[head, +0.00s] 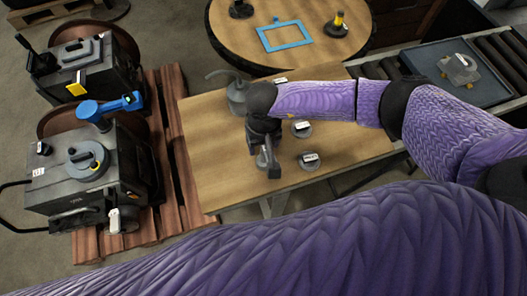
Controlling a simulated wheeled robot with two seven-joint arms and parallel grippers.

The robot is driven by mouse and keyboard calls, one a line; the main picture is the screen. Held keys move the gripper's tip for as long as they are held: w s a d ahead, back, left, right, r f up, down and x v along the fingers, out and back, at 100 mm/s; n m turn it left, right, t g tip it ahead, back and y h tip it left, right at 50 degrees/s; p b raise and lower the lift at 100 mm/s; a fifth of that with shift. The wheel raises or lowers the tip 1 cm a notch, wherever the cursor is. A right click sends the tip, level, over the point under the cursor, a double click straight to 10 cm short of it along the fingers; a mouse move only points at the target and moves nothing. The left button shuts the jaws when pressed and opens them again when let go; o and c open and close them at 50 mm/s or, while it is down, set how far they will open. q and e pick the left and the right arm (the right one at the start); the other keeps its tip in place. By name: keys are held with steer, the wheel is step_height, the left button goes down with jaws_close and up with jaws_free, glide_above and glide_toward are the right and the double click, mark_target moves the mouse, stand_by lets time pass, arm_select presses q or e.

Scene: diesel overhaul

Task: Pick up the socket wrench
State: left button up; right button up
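I cannot pick out the socket wrench with certainty. A blue tool-like object (108,106) with a rounded end lies across the gap between two dark machine blocks at the left; I cannot tell if it is the wrench. My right gripper (268,168) points down over the wooden table (225,180), left of its middle. Its fingers are small and partly hidden by its own body, so whether they are open or hold something is unclear. My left gripper is out of view.
The machine blocks (80,185) stand on a wooden pallet (180,150). A grey can (237,95) and small labelled round parts (310,160) are on the table. Behind is a round table (235,40) with a blue frame (285,36). A tray (440,85) sits on rollers at right.

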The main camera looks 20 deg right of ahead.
jaws_close()
stand_by(1.2)
